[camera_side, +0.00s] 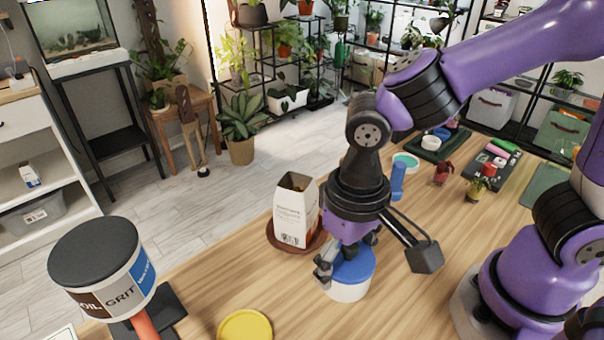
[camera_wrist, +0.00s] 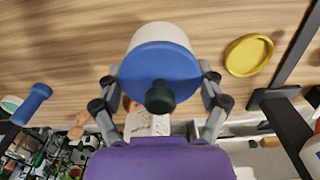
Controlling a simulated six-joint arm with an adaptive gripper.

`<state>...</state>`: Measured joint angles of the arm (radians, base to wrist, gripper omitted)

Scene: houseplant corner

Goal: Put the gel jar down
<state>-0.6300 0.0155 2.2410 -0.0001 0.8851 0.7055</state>
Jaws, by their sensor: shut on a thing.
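The gel jar (camera_side: 348,290) is a squat white jar with a blue lid. In the wrist view the blue lid (camera_wrist: 178,66) faces the camera with a dark knob in front of it, and the white body shows beyond. My gripper (camera_side: 346,255) points down over the jar, and its fingers are shut on it. In the wrist view my gripper (camera_wrist: 160,82) has one finger against each side of the lid. The jar looks upright and at or just above the wooden table; I cannot tell whether its base touches.
A white carton (camera_side: 296,212) stands on a brown saucer (camera_side: 318,242) close behind the jar. A yellow dish (camera_side: 245,328) lies front left. A blue cylinder (camera_side: 398,181) stands behind my gripper. Bare wood lies between jar and yellow dish.

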